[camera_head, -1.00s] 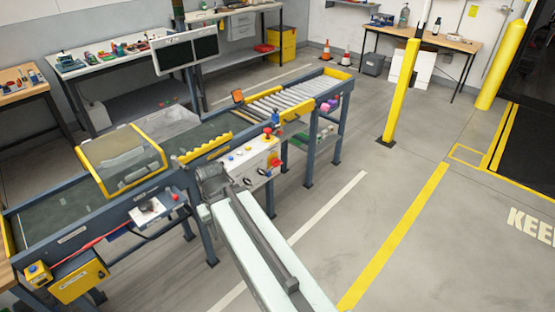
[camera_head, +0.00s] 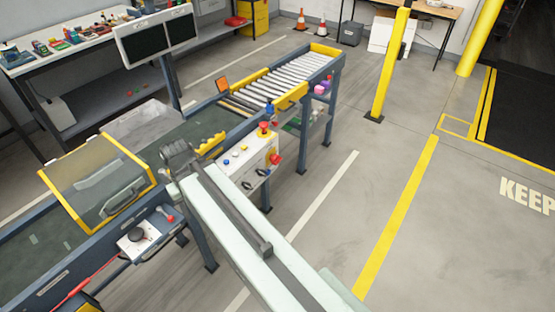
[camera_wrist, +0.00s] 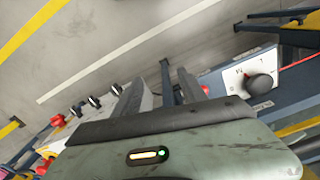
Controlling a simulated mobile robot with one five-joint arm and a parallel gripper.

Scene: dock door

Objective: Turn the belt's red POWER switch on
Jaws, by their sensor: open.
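The conveyor's white control box (camera_head: 247,163) carries several small buttons. A red rotary switch on a yellow plate (camera_head: 275,160) is on its right end, and a red mushroom button (camera_head: 264,129) stands on top. I cannot read a POWER label. My gripper (camera_head: 174,152) is left of the box in the head view, apart from the red switch. In the wrist view the open, empty gripper (camera_wrist: 157,82) points toward the floor side. Red knobs (camera_wrist: 57,120) show at its left, and a black dial on a white plate (camera_wrist: 260,86) at its right.
The dial plate also shows in the head view (camera_head: 143,237), beside a red-tipped lever (camera_head: 168,215). A clear yellow-edged cover (camera_head: 100,185) sits over the belt. Rollers (camera_head: 290,80) lie beyond. Open floor (camera_head: 330,215) is right of the conveyor; a yellow post (camera_head: 391,65) stands farther back.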

